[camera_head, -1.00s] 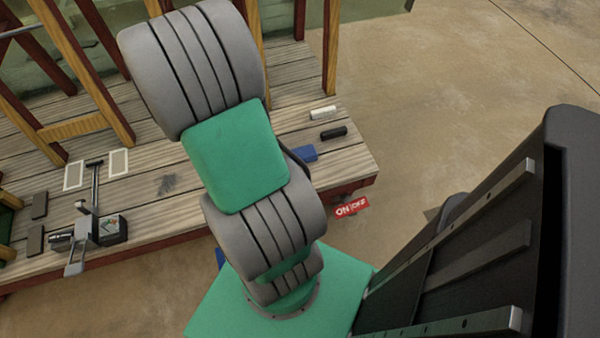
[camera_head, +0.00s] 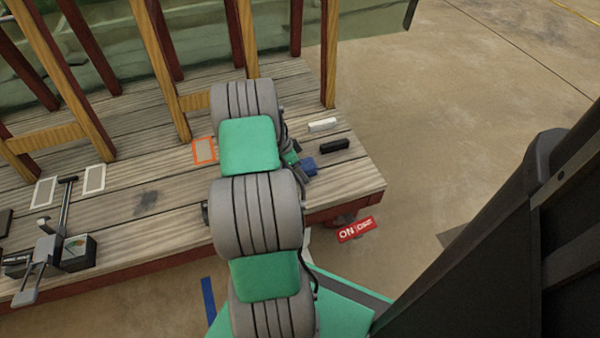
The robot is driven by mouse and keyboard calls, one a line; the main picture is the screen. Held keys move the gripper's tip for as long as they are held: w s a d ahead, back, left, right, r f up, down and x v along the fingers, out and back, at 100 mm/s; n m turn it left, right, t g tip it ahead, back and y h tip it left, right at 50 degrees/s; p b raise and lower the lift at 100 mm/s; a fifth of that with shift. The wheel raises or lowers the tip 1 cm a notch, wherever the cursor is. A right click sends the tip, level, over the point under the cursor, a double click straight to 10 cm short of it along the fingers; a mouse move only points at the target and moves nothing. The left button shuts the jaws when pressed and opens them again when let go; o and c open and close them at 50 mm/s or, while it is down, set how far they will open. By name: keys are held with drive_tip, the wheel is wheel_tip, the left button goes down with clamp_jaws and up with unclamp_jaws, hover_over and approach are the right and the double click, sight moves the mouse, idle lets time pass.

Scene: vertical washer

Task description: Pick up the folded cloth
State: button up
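A small blue piece (camera_head: 308,166), most likely the folded cloth, lies near the right end of the wooden deck. Its left side is hidden behind my arm. The end of my arm with my gripper (camera_head: 295,162) shows only as small dark and green parts just left of the blue piece. The fingers cannot be made out, so I cannot tell whether they are open, shut or touching it.
A black block (camera_head: 335,146) and a white block (camera_head: 322,125) lie close behind the blue piece. Wooden posts (camera_head: 160,65) stand along the back. A metal device (camera_head: 60,250) sits at left.

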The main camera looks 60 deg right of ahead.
drive_tip(key=shift+r, duration=0.1)
drive_tip(key=shift+c, duration=0.6)
drive_tip(key=c, duration=1.4)
